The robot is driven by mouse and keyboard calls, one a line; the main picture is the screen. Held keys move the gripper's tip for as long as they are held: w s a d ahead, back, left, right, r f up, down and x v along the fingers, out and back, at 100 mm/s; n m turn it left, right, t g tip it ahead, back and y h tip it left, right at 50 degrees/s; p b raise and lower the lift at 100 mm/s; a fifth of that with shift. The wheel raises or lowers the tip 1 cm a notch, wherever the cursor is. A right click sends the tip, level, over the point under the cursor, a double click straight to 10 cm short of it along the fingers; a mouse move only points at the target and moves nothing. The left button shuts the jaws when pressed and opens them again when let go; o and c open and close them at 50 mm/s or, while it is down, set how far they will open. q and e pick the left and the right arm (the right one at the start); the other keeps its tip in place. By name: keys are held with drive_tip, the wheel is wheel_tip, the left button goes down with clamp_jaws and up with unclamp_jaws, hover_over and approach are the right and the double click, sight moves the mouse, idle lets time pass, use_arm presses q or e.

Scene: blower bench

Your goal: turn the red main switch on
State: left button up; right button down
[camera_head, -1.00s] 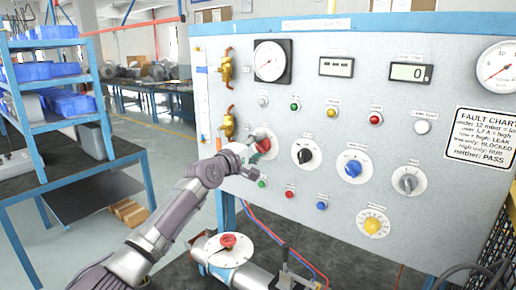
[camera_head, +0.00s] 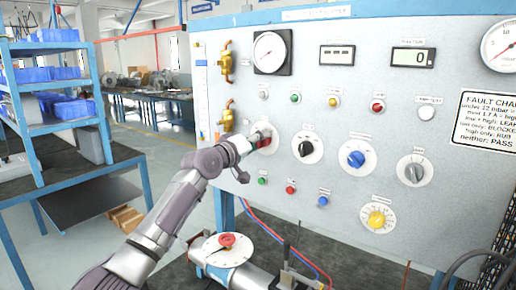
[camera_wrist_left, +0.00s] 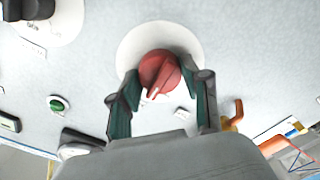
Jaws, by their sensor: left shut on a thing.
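The red main switch (camera_wrist_left: 160,72) is a round red knob on a white disc, on the upright grey panel. In the head view the red knob (camera_head: 265,144) is partly covered by my left gripper (camera_head: 257,138). In the left wrist view my left gripper (camera_wrist_left: 163,98) has one finger on each side of the knob and is shut on it. A pale pointer mark on the knob slants toward the lower left in that view. My right gripper is in neither current view.
To the right on the panel (camera_head: 300,220) are a black knob (camera_head: 306,149), a blue knob (camera_head: 356,159), a grey knob (camera_head: 414,173) and a yellow dial (camera_head: 376,219). Brass valves (camera_head: 227,63) are above left. A red-knobbed flange (camera_head: 227,248) stands below.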

use_arm(q)
drive_tip(key=m+b, duration=0.1)
drive_tip(key=m, duration=0.3)
drive_tip(key=shift+f+m, duration=0.15)
drive_tip(key=shift+m, duration=0.15)
drive_tip(key=m+b, duration=0.1)
drive_tip(key=m, duration=0.4)
drive_tip(key=shift+m, duration=0.3)
drive_tip(key=o, duration=1.2)
drive_tip(key=shift+c, duration=0.2)
drive_tip(key=shift+s+a, duration=0.1)
drive_tip(key=v, duration=1.1)
drive_tip(key=shift+s+a, duration=0.25)
drive_tip(key=shift+s, duration=0.05)
